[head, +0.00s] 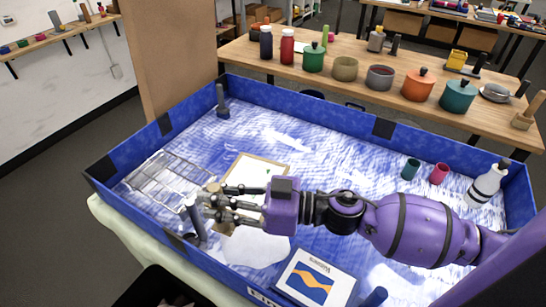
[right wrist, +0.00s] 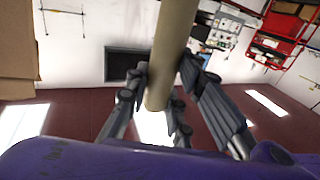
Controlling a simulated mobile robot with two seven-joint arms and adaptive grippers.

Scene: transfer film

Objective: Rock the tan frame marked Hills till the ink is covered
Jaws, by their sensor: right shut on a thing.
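A tan-edged frame (head: 264,161) with a pale middle lies in the large blue-walled tray (head: 300,107); my right arm hides its near part, and I cannot read any marking on it. My right gripper (head: 207,205) is left of the frame, over the tray's near left part. It is shut on a pale, upright rod (head: 190,213), which shows as a tan bar (right wrist: 172,50) between the fingers in the right wrist view. A white-bordered picture (head: 312,280) with orange and blue bands lies at the tray's near side. My left gripper is not in view.
A wire rack (head: 160,180) lies at the tray's left. A dark upright handle (head: 222,103) stands in the far left corner. Two cups (head: 439,174) and a white bottle (head: 487,185) are at the right. Pots and jars (head: 418,86) line the bench behind.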

